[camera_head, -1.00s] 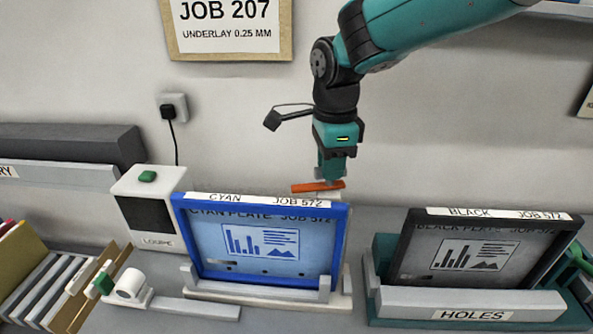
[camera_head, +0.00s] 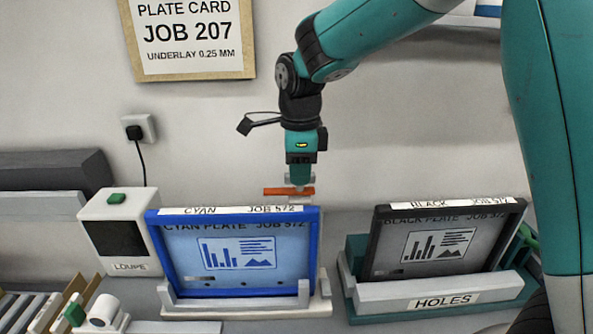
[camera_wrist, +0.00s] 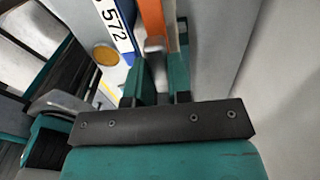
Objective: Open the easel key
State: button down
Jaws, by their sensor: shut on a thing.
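The easel key shows as an orange bar (camera_head: 275,191) just above and behind the top edge of the blue-framed cyan plate (camera_head: 316,250). The bar lies nearly level and reaches left from my gripper (camera_head: 299,183). My gripper points down and is shut on the key. In the wrist view the orange bar (camera_wrist: 153,18) runs beside the cyan label, with a grey metal part at its near end, by the teal fingers of my gripper (camera_wrist: 160,62). The key's lower mounting is mostly hidden behind the plate.
The cyan plate stands on a pale easel (camera_head: 245,310). A black plate (camera_head: 385,262) stands in a teal holder marked HOLES (camera_head: 435,305) at the right. A white loupe box (camera_head: 140,205) is at the left.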

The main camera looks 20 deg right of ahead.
jog(key=c, duration=1)
grip_release()
jog(key=shift+c, duration=0.2)
notch_tip(320, 180, up, 18)
jog(key=b, duration=0.2)
jog(key=shift+f, duration=0.2)
jog(key=s+a+f+n+y+b, duration=0.2)
jog(key=s+f+n, duration=0.8)
jog(key=s+n, duration=0.2)
jog(key=s+a+f+n+y+b, duration=0.2)
jog(key=s+f+n, duration=0.8)
jog(key=n, duration=0.6)
jog(key=s, duration=0.2)
jog(key=shift+s+a+f+n, duration=0.25)
jog(key=shift+s+a+n, duration=0.05)
jog(key=shift+a+n, duration=0.1)
